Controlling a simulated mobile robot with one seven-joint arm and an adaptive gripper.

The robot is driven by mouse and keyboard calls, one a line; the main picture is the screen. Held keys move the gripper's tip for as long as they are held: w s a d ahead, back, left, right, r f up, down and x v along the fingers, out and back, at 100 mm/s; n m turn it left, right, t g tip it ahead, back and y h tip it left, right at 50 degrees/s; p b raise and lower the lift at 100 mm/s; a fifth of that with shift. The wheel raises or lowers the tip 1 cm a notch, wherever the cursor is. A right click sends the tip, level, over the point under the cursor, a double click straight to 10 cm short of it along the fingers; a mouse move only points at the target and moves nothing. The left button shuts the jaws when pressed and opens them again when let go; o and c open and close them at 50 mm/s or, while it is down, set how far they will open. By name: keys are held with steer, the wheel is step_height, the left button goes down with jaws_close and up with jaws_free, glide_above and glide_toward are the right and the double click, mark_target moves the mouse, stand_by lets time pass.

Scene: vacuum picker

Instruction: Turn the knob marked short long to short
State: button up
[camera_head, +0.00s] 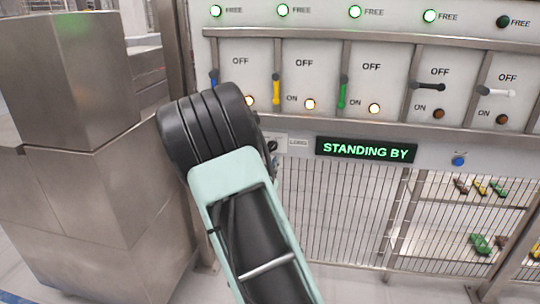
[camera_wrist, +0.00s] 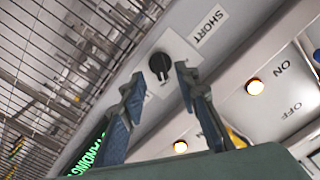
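The black round knob (camera_wrist: 159,64) sits on a pale plate on the grey panel in the wrist view. A SHORT label (camera_wrist: 208,27) is on one side of it; the label on the other side is mostly hidden behind a finger. My gripper (camera_wrist: 160,76) is open, its two blue-grey fingers apart, with the knob seen between and just beyond the tips. I cannot tell whether they touch it. In the head view, the LONG label (camera_head: 298,143) shows right of the partly covered knob (camera_head: 272,147). My arm hides the SHORT label and gripper there.
A STANDING BY display (camera_head: 366,148) and a blue button (camera_head: 458,161) are on the same panel. Several coloured levers with lit lamps are above. A wire grille (camera_head: 330,205) is below, and steel cabinets (camera_head: 80,150) stand close on the left.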

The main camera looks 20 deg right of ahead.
mark_target(271, 149)
steer(key=shift+x, duration=1.95)
steer(key=shift+c, duration=0.4)
jaws_close()
